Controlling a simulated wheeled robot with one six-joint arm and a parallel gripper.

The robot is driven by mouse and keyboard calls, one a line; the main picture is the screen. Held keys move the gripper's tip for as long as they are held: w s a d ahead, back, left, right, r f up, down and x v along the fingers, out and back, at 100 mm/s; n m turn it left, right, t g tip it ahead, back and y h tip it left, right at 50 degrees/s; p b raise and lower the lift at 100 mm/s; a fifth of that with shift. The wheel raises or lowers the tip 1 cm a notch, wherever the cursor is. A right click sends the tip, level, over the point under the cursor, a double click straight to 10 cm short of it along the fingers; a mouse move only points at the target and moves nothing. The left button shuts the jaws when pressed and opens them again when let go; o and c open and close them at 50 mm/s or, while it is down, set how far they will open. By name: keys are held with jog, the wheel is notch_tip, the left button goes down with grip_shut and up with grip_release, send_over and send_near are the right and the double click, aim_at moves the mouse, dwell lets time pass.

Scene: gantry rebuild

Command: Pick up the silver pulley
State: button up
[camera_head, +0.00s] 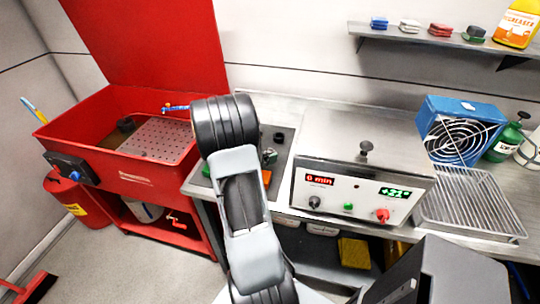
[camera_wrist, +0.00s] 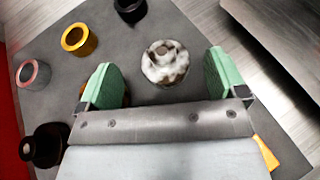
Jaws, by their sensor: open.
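The silver pulley (camera_wrist: 165,64) is a round, stepped piece with brown and grey smudges. It stands on a dark grey mat (camera_wrist: 190,28) in the wrist view. My gripper (camera_wrist: 160,68) is open, with one green finger to the left of the pulley and one to the right. The pulley shows in the gap between the fingertips, and neither finger appears to touch it. I cannot tell how far above the mat the fingertips are. In the head view my arm covers much of the mat (camera_head: 284,163), and I cannot make out the pulley there.
A gold ring (camera_wrist: 79,39), a pinkish-grey ring (camera_wrist: 33,74), a black cylinder (camera_wrist: 130,8) and a dark round part (camera_wrist: 44,146) stand on the mat. A steel machine with displays (camera_head: 360,180) stands right of the mat, and a red wash basin (camera_head: 125,165) stands left.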

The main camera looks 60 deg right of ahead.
aim_at(270, 150)
jog(key=shift+p+x, duration=0.6)
jog(key=shift+x, duration=2.3)
jog(key=shift+s, duration=0.15)
jog(key=shift+c, duration=0.4)
jog(key=shift+r, duration=0.1)
jog(key=c, duration=1.1)
